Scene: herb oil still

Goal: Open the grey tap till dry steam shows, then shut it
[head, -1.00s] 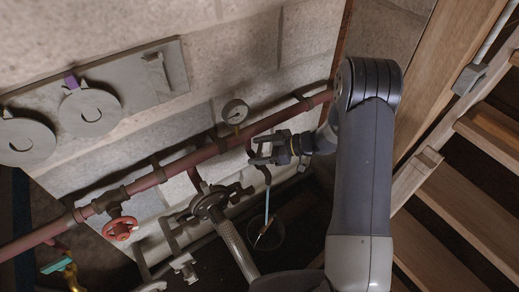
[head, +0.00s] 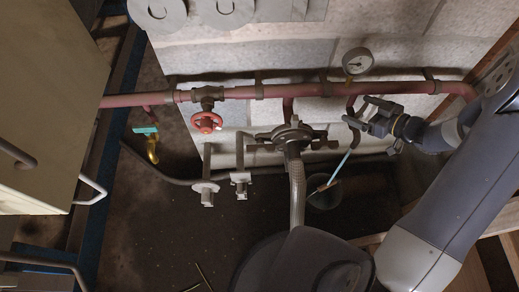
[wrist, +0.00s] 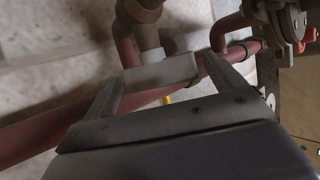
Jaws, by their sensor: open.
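The grey tap handle (wrist: 162,73) shows in the wrist view as a short grey bar below a dark pipe fitting. My gripper (wrist: 160,88) is open, with one finger near each end of the bar. I cannot tell whether the fingers touch it. In the head view my gripper (head: 366,110) is at the branch under the red pipe (head: 290,91) and hides most of the tap. A thin pale-blue streak (head: 343,165), seemingly water, runs from below the gripper down to a dark bucket (head: 325,198). No white steam is visible.
A round gauge (head: 357,61) stands above the pipe close to my gripper. A red handwheel (head: 207,122) and a yellow tap with a green handle (head: 146,129) are to the left. A flanged fitting with a braided hose (head: 297,190) is left of the bucket.

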